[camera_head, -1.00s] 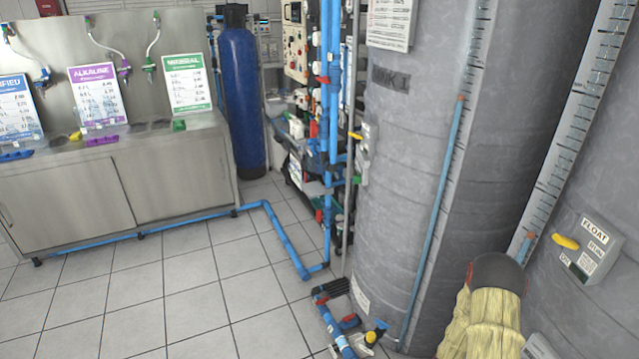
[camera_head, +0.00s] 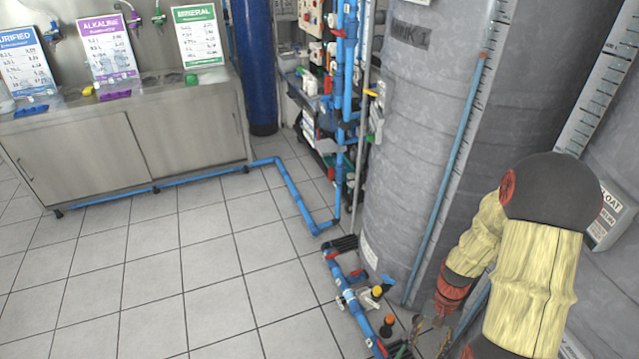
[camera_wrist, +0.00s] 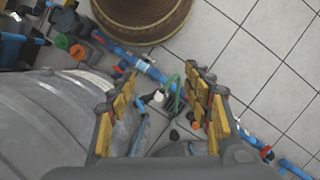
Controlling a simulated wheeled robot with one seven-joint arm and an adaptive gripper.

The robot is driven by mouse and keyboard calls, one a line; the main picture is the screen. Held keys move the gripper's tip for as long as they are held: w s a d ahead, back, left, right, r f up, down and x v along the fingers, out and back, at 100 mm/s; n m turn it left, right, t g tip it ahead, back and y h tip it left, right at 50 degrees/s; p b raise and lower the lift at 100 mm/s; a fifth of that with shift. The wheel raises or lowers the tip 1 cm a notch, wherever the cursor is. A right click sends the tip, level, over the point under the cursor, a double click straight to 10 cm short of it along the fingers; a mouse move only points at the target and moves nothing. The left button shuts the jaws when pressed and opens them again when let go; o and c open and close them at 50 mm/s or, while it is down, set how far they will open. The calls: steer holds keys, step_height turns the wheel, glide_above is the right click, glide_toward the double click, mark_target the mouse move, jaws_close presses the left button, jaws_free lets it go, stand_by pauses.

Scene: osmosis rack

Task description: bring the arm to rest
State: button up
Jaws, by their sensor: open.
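My gripper (camera_wrist: 160,82) is open in the wrist view, with its two yellow-padded fingers spread and no object held between them. Beyond the fingers are the tiled floor, blue piping and small valve parts; the distance to them is unclear. In the head view my arm, in a yellow cover with a dark joint, is bent at the right, its far end pointing down beside the grey tank (camera_head: 415,150). The gripper itself is hard to make out there.
Blue floor pipe (camera_head: 290,190) with valves (camera_head: 375,292) runs near the tank's foot. A steel counter (camera_head: 190,130) with sign cards and a blue cylinder (camera_head: 256,70) stand behind. A brown round container (camera_wrist: 140,15) shows in the wrist view. Tiled floor at left is clear.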

steer(key=s+a+r+n+t+p, duration=0.1)
steer(key=s+a+r+n+t, duration=0.1)
steer(key=r, duration=1.2)
steer(key=s+a+r+n+t+h+p, duration=0.1)
steer(key=s+a+r+t, duration=0.3)
steer(key=r, duration=1)
steer(key=s+a+r+n+t+p, duration=0.2)
steer(key=a+r, duration=0.5)
steer(key=r, duration=0.7)
steer(key=shift+s+a+r+n+t+h, duration=0.15)
steer(key=shift+s+a+n+t+h, duration=0.2)
steer(key=shift+s+n, duration=0.5)
steer(key=shift+w+d, duration=0.1)
steer(key=shift+w, duration=0.05)
